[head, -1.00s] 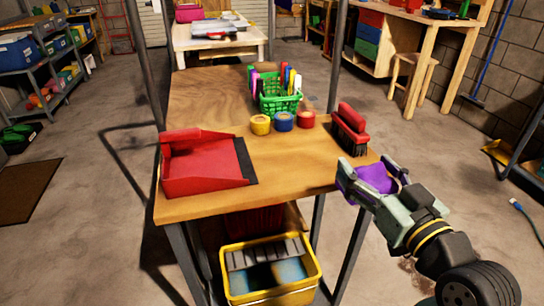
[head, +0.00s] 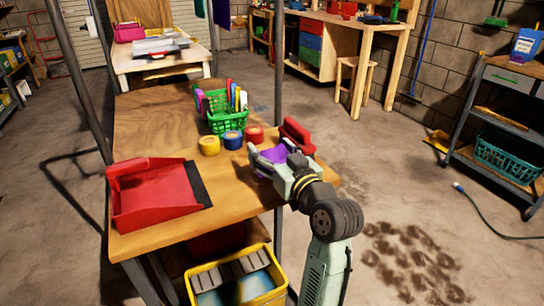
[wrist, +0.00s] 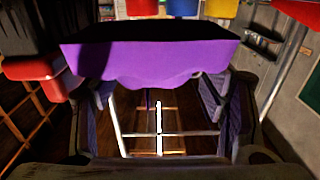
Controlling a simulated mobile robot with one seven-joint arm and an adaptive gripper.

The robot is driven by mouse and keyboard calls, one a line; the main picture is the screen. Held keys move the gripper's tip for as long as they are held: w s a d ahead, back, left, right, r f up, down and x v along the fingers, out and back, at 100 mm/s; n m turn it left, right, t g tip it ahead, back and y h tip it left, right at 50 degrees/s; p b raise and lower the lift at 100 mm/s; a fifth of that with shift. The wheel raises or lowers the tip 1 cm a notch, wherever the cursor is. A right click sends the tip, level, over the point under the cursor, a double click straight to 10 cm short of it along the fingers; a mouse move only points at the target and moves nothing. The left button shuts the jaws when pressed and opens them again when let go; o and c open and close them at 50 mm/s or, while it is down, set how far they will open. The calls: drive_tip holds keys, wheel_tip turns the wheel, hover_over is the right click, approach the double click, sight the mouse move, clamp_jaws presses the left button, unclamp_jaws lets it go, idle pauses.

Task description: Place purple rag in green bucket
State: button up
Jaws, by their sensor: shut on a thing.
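My gripper (head: 274,154) is shut on a purple rag (head: 273,161) and holds it by the right edge of the wooden workbench (head: 225,199). In the wrist view the rag (wrist: 150,62) hangs between the fingers and spreads across the upper middle. I do not see a thing that is clearly a green bucket. A small green basket (head: 227,124) full of coloured pens stands on the bench, behind and left of the gripper.
A metal cart (head: 490,115) with a teal basket (head: 508,160) stands at the right. The floor between is open.

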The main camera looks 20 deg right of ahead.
drive_tip(key=shift+f, duration=1.15)
drive_tip(key=shift+f, duration=0.15)
drive_tip(key=o, duration=1.1)
drive_tip(key=shift+o, duration=0.2)
drive_tip(key=shift+r, duration=0.2)
drive_tip(key=s+b, duration=0.2)
drive_tip(key=s, duration=1)
drive_tip(key=shift+d, duration=0.3)
